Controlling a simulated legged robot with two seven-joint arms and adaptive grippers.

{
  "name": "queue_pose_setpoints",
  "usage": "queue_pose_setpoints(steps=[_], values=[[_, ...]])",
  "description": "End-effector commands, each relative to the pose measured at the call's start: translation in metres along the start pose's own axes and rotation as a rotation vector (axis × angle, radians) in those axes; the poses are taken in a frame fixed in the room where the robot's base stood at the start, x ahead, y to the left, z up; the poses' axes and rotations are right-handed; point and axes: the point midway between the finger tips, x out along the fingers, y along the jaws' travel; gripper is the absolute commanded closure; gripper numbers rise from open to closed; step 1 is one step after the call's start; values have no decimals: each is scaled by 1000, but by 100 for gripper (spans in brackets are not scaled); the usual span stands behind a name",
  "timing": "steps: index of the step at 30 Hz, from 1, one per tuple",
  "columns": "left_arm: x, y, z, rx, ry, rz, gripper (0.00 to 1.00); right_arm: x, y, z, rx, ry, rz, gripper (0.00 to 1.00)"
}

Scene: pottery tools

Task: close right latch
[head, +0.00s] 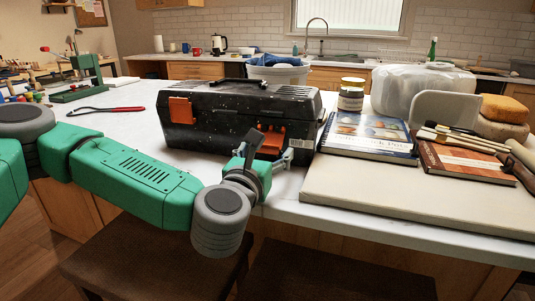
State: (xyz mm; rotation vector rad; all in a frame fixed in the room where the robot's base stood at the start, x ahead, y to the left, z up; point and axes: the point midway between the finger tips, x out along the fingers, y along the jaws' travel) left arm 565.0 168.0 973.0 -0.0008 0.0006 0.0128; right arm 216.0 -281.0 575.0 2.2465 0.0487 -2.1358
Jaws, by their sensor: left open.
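A black speckled toolbox (225,122) stands on the white counter with its lid down and a handle on top. Its left orange latch (181,110) is in clear view on the front. Its right orange latch (270,143) is partly hidden behind my left wrist and gripper, and I cannot tell how far it is shut. My left gripper (287,157) is open and empty at the toolbox's front right, close to the right latch. I cannot tell whether it touches it. My right gripper is out of view.
Right of the toolbox are a blue-covered book (368,135), a jar (351,95) and a pale board (400,195). A brown book (465,162) with tools lies further right. A bucket (278,72) stands behind. The counter left of the toolbox is mostly clear; stools stand below.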

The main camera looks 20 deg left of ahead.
Motion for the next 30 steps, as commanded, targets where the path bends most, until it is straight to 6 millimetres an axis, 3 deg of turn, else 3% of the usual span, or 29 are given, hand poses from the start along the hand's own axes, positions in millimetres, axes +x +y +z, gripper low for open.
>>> queue_pose_setpoints(steps=[5, 13, 14, 18, 25, 30], values=[[12, 0, 0, 0, -1, 0, 29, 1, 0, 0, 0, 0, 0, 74], [14, 0, 0, 0, 0, -1, 29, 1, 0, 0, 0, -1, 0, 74], [14, 0, 0, 0, 0, -1, 33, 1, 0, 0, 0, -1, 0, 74], [14, 0, 0, 0, 0, -1, 80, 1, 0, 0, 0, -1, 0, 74], [13, 0, 1, 0, 6, 0, 80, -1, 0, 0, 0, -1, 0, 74], [12, 0, 5, 0, 44, 0, 80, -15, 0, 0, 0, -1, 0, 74]])
